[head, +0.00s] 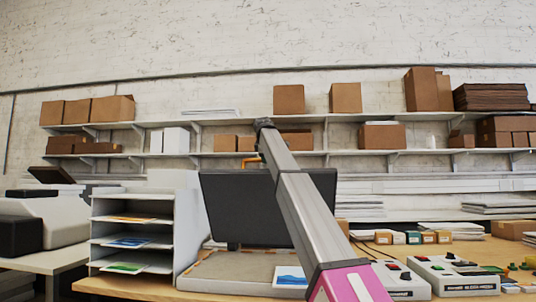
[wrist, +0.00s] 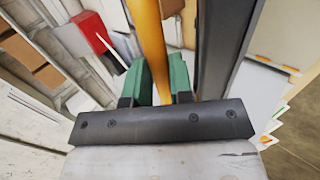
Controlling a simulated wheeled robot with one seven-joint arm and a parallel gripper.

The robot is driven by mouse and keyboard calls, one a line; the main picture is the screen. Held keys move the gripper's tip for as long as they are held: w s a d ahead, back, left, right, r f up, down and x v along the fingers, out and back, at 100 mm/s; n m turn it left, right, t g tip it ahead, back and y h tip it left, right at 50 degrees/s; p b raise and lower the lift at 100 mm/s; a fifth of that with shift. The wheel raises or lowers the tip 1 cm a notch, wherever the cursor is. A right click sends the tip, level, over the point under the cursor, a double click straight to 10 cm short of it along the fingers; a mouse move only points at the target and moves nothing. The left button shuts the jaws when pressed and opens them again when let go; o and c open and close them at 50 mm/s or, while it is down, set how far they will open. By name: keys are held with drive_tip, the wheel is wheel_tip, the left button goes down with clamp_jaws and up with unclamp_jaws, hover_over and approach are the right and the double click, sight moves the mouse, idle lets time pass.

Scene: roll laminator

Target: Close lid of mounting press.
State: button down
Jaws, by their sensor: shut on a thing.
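The mounting press has a dark lid (head: 240,208) that stands raised, close to upright, over its grey base (head: 225,275). The base carries a sheet with a blue picture (head: 290,277). An orange handle (head: 250,161) shows at the lid's top edge, partly behind my arm. In the wrist view, my gripper (wrist: 160,80) has its green fingers shut on the orange handle bar (wrist: 152,45). The lid's dark edge (wrist: 211,50) runs just right of the fingers. In the head view, my gripper is hidden, and my arm covers the lid's right part.
A white paper rack (head: 187,225) stands left of the press on the wooden table (head: 130,287). Control boxes (head: 455,275) and small boxes stand to the right. Wall shelves (head: 225,155) with cartons are behind. A red box (wrist: 90,30) shows at upper left in the wrist view.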

drive_tip(key=s+f+t, duration=0.6)
drive_tip(key=s+f, duration=1.2)
drive_tip(key=s, duration=0.3)
drive_tip(key=s+f, duration=0.3)
drive_tip(key=f, duration=0.9)
drive_tip(key=s+f+t, duration=0.1)
drive_tip(key=s+f, duration=0.3)
drive_tip(key=f, duration=0.7)
drive_tip(key=shift+s+a+f, duration=0.3)
drive_tip(key=shift+a+f, duration=0.1)
drive_tip(key=c, duration=1)
unclamp_jaws()
drive_tip(key=shift+r, duration=0.1)
drive_tip(key=shift+a, duration=0.1)
